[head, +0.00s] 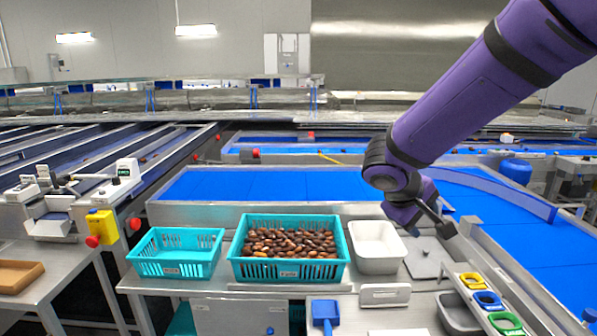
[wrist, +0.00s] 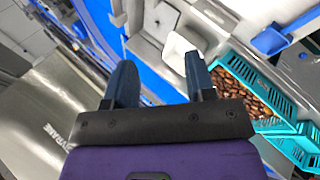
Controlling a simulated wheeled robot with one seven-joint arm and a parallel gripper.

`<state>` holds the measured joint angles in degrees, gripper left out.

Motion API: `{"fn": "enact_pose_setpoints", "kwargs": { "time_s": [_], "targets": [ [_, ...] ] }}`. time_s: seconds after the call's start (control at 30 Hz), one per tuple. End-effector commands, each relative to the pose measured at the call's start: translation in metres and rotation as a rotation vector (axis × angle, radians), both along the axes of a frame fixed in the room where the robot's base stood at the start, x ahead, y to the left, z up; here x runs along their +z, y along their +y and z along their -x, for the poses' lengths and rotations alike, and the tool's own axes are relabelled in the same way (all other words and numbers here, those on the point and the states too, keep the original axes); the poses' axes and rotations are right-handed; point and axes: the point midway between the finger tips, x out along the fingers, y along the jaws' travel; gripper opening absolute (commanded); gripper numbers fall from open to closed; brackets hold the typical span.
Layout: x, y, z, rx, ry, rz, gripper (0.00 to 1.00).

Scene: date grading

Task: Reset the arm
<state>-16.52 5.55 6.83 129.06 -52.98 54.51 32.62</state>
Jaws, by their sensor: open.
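My purple arm reaches in from the upper right in the head view. My gripper (head: 428,222) hangs above the steel counter, to the right of the white bin (head: 377,266). In the wrist view my gripper (wrist: 160,75) shows two dark fingers spread apart, with nothing between them. The white bin also shows in the wrist view (wrist: 177,50), beyond the fingers. A teal crate (head: 290,272) full of brown dates (head: 290,242) stands left of the white bin. The dates also show in the wrist view (wrist: 245,84).
A second teal crate (head: 176,253), seemingly empty, stands at the left. Blue conveyor belts (head: 270,184) run behind the counter and at the right. A rack with coloured cups (head: 488,300) stands at the front right. A blue scoop (head: 325,314) is at the front edge.

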Motion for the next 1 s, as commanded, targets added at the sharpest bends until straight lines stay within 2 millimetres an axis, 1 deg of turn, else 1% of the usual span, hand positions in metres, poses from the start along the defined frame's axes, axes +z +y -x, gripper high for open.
{"fn": "enact_pose_setpoints", "kwargs": {
  "time_s": [0.03,0.1,0.17,0.3,0.43,0.6,0.8,0.9,1.0],
  "targets": [
    [0.013,-0.011,0.012,-0.034,-0.008,-0.031,0.5],
    [0.025,-0.022,0.03,-0.072,-0.011,-0.076,0.5],
    [0.035,-0.031,0.044,-0.103,-0.015,-0.116,0.5],
    [0.055,-0.047,0.08,-0.165,-0.029,-0.216,0.5],
    [0.069,-0.058,0.113,-0.214,-0.051,-0.316,0.5],
    [0.084,-0.065,0.155,-0.257,-0.093,-0.453,0.5],
    [0.095,-0.066,0.199,-0.28,-0.161,-0.615,0.5],
    [0.099,-0.064,0.215,-0.282,-0.194,-0.682,0.5],
    [0.101,-0.062,0.226,-0.279,-0.219,-0.729,0.5]
  ]
}}
